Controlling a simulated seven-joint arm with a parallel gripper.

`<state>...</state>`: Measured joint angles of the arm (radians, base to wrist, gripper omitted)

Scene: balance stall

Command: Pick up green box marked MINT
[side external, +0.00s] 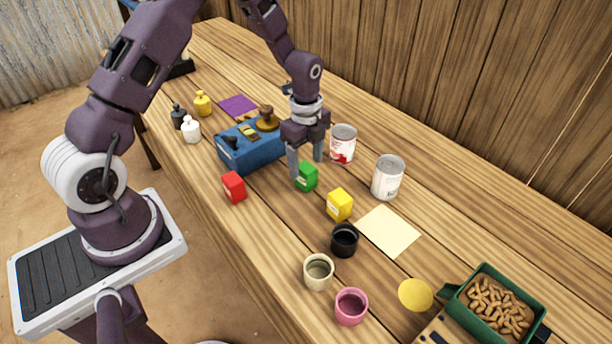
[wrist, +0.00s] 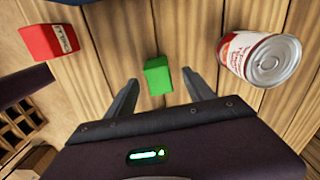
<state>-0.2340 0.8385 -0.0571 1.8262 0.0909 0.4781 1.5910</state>
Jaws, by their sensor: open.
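The green box (side external: 307,177) stands on the wooden table, in front of the blue case in the side external view. In the wrist view the green box (wrist: 158,76) lies between and slightly beyond the two fingers, with a gap on each side. No marking can be read on it. My gripper (side external: 306,170) is open and low over the table at the box, its fingers pointing down. In the wrist view the fingers of my gripper (wrist: 160,92) are spread and hold nothing.
A red box (side external: 234,187) and a yellow box (side external: 340,205) stand on either side. Two cans, one red and white (side external: 342,144) and one pale (side external: 387,177), stand to the right. The blue case (side external: 250,148) is close behind. Several cups (side external: 318,272) stand nearer the front.

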